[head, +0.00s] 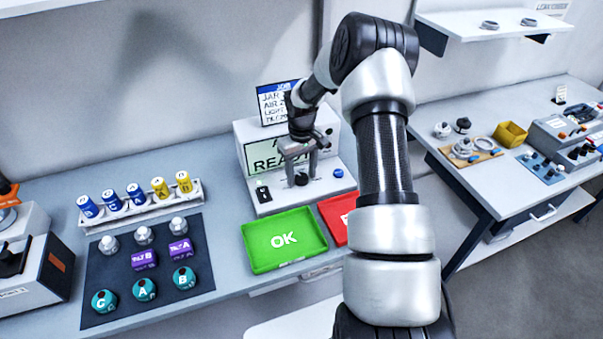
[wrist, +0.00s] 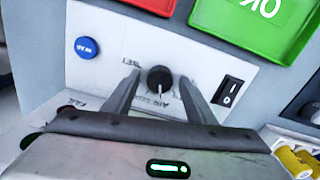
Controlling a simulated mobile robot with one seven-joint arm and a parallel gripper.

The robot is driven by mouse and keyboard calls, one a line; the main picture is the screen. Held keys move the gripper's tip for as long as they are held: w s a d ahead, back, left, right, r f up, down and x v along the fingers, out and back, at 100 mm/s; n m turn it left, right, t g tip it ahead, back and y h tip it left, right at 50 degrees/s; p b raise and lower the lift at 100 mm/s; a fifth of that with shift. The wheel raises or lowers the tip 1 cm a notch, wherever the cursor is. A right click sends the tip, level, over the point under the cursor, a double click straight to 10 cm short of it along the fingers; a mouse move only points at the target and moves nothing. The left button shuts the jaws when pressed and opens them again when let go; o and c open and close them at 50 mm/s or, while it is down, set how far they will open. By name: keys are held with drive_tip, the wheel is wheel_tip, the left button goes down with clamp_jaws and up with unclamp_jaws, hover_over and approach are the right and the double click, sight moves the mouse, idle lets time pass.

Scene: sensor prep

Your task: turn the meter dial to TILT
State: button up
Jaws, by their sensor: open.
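The meter (head: 325,190) is a white box with a pale green screen (head: 275,153) reading READY. Its dial (head: 302,179) is a small black knob on the low front panel. In the wrist view the dial (wrist: 159,78) has a white pointer line aimed down the picture, near lettering that looks like AIR 250. My gripper (head: 303,160) points down over the panel. In the wrist view my gripper (wrist: 158,80) is open, one finger on each side of the dial, with gaps showing. I cannot tell how low the fingertips are. A TILT label is not legible on the panel.
A black rocker switch (wrist: 228,92) and a blue button (wrist: 86,47) flank the dial. A green OK tray (head: 285,262) and a red tray (head: 333,208) lie in front of the meter. A rack of cans (head: 90,228) and a dark mat (head: 205,277) are to the left.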

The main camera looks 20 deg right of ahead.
drive_tip(key=c, duration=1.1)
drive_tip(key=shift+o, duration=0.2)
drive_tip(key=shift+m+b, duration=0.35)
drive_tip(key=shift+m, duration=0.05)
drive_tip(key=shift+f+m+b, duration=0.1)
drive_tip(key=shift+m+b, duration=0.65)
drive_tip(key=shift+m, duration=0.25)
drive_tip(key=m+b, duration=0.2)
drive_tip(key=m, duration=0.2)
drive_tip(key=m+b, duration=0.1)
drive_tip(key=m, duration=0.3)
drive_tip(key=shift+m+b, duration=0.35)
drive_tip(key=shift+m, duration=1.25)
